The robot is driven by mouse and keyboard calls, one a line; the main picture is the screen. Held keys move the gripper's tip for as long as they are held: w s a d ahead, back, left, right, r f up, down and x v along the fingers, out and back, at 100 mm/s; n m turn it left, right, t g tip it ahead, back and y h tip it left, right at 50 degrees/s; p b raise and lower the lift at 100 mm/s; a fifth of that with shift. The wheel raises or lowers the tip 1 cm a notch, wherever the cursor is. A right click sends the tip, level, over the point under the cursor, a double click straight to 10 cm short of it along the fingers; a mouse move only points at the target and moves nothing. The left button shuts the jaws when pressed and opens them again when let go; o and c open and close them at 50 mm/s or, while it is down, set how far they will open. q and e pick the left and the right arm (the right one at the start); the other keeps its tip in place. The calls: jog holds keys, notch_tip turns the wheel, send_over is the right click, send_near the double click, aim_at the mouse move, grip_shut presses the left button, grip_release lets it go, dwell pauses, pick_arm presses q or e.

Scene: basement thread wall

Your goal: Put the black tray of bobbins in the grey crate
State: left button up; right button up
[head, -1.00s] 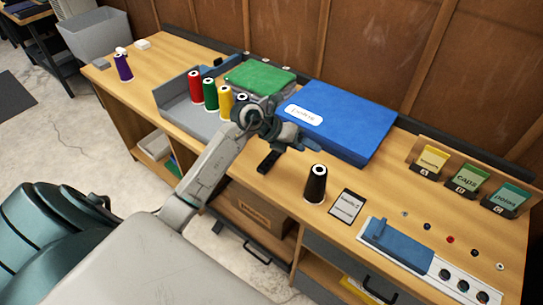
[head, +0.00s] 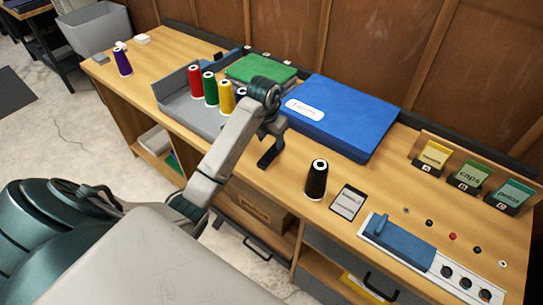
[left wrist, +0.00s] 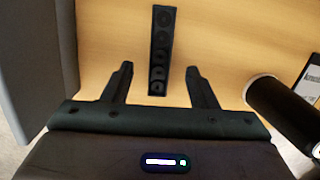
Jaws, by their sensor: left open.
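The black tray of bobbins (left wrist: 162,50) is a narrow strip with several round bobbins in a row, lying on the wooden bench. My left gripper (left wrist: 159,78) is open and empty; in the left wrist view the tray's near end shows between its two fingers, not clasped. In the head view my left gripper (head: 270,152) points down over the tray's spot, and the dark fingers and tray are hard to tell apart. The grey crate (head: 92,40) stands at the far left, beyond the bench end. My right gripper is not in view.
A black thread spool (head: 316,180) stands right of the gripper, beside a label card (head: 347,203). A grey holder (head: 180,112) with coloured spools lies to the left. A blue box (head: 340,115) and green stack (head: 258,70) are behind. A purple spool (head: 123,62) stands near the crate.

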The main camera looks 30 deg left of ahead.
aim_at(271, 152)
pick_arm(q)
jog(key=shift+f+p, duration=0.45)
jog(key=shift+f, duration=0.25)
jog(key=f, duration=0.1)
jog(key=f+p, duration=0.1)
jog(key=f, duration=0.1)
jog(key=shift+w+f, duration=0.2)
jog(key=shift+f, duration=0.4)
jog(key=shift+c, duration=1.1)
jog(key=c, duration=0.9)
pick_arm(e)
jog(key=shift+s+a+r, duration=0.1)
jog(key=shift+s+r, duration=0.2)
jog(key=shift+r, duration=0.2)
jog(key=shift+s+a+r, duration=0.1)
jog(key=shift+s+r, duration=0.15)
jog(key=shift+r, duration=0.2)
pick_arm(q)
jog(key=shift+w+r, duration=0.1)
jog(key=shift+r, duration=0.05)
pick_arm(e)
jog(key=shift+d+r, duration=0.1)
